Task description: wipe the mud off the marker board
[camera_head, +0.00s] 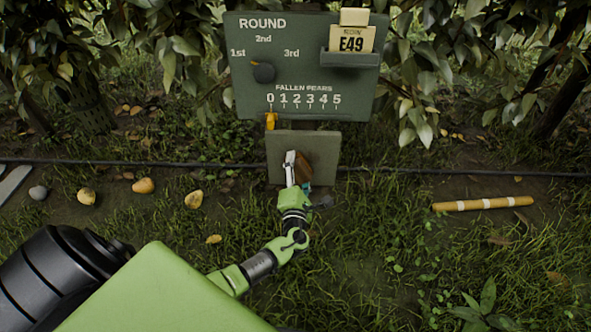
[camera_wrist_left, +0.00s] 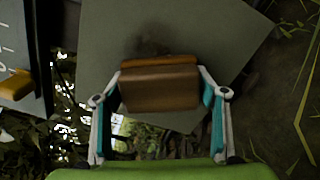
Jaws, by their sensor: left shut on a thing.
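The plain grey-green marker board (camera_head: 325,150) is a square panel below the lettered board. It also fills the upper part of the left wrist view (camera_wrist_left: 225,40). A dark, blurred mud smudge (camera_wrist_left: 148,44) shows on it just beyond the held block. My left gripper (camera_head: 298,168) is in front of the panel, shut on a brown block (camera_wrist_left: 160,92) with an orange-brown far edge. The block also shows in the head view (camera_head: 304,165). It lies over the panel's middle; I cannot tell whether it touches. My right gripper is not in view.
The lettered board (camera_head: 300,65) stands above, with a dark knob (camera_head: 264,73), a yellow slider (camera_head: 270,121) near 0 and an E49 card (camera_head: 352,40). A black hose (camera_head: 130,162) crosses behind. A banded stick (camera_head: 483,204) lies right on open grass.

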